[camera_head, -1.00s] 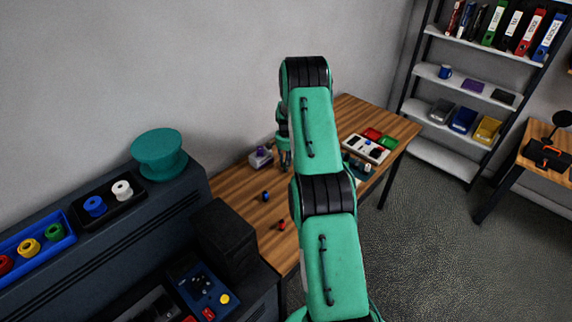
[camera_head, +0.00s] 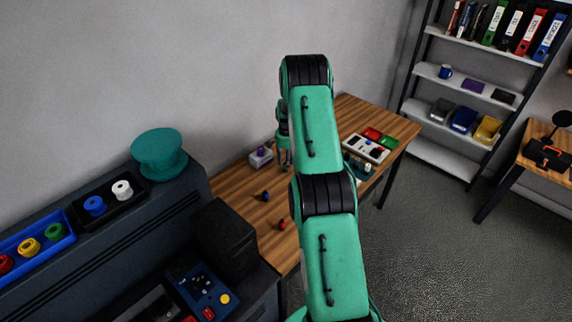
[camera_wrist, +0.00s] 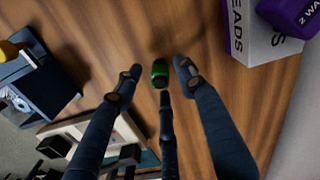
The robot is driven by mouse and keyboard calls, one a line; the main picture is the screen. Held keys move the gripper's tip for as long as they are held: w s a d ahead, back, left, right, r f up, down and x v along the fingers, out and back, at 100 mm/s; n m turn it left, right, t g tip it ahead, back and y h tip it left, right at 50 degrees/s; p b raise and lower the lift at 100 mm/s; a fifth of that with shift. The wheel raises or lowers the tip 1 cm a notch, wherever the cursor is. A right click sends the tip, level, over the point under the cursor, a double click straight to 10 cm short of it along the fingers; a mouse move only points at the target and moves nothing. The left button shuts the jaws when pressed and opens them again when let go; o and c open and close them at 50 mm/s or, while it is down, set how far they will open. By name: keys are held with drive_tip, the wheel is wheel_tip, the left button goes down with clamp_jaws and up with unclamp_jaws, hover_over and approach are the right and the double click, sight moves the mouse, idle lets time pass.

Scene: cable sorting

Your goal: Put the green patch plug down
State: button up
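The green patch plug (camera_wrist: 160,73) shows in the wrist view, small and green with a dark end, over the wooden table top (camera_wrist: 215,90). It looks to be lying on the wood. My gripper (camera_wrist: 155,72) has its dark fingers spread around the plug, with visible gaps between the plug and the fingertips on both sides. The middle finger reaches up close below the plug; I cannot tell whether it touches. In the head view my gripper (camera_head: 284,158) is low over the table beside the white box; the green plug cannot be made out there.
The white box (camera_wrist: 250,40) with a purple item (camera_wrist: 294,13) on top stands close at the upper right of the wrist view. A pale tray (camera_head: 366,148) lies further along the table. Blue (camera_head: 265,196) and red (camera_head: 281,225) plugs lie on the near table part.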

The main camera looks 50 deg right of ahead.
wheel_tip(320, 180, up, 11)
idle(0.6)
drive_tip(key=shift+r, duration=0.15)
idle(0.3)
